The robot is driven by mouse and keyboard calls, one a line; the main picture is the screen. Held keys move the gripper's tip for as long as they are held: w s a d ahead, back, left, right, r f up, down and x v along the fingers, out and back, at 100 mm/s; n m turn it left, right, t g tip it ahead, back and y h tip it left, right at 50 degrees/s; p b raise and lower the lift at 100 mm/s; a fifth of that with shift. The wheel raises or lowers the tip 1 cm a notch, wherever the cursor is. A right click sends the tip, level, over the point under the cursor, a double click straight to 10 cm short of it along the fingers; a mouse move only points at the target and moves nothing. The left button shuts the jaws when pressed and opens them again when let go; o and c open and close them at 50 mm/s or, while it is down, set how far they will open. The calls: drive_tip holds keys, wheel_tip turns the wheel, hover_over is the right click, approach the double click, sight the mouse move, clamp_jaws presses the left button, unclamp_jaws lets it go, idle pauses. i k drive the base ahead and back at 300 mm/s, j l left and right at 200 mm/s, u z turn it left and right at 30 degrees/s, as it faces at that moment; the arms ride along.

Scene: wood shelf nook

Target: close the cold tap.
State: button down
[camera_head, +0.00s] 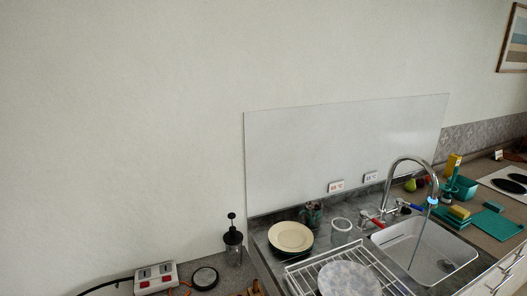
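A chrome gooseneck faucet (394,172) stands behind a white sink basin (458,241) at the right. A lever with a blue end (416,207), the cold tap, is to the right of the faucet's base. A lever with a red end (376,221) is to its left. My gripper is not in view.
A wire dish rack (300,277) with a grey plate (348,279) stands left of the basin, near stacked cream plates (290,237). A teal container (465,188) and sponges sit right of the faucet. A power strip (155,278) and French press (232,243) are further left.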

sight(400, 202)
drive_tip(key=i+l+u, duration=0.1)
drive_tip(key=l+u, duration=0.2)
drive_tip(key=l, duration=0.3)
drive_tip(key=l+u, duration=0.3)
drive_tip(key=l, duration=0.3)
drive_tip(key=l+u, duration=0.3)
drive_tip(key=l, duration=0.3)
drive_tip(key=l+u, duration=0.3)
drive_tip(key=l, duration=0.3)
drive_tip(key=k+l+u, duration=0.3)
drive_tip(key=l, duration=0.25)
drive_tip(key=k+l+u, duration=0.1)
drive_tip(key=l+u, duration=0.2)
drive_tip(key=l, duration=0.3)
drive_tip(key=k+l+u, duration=0.3)
drive_tip(key=l, duration=0.15)
drive_tip(key=k+l+u, duration=0.3)
drive_tip(key=l, duration=0.15)
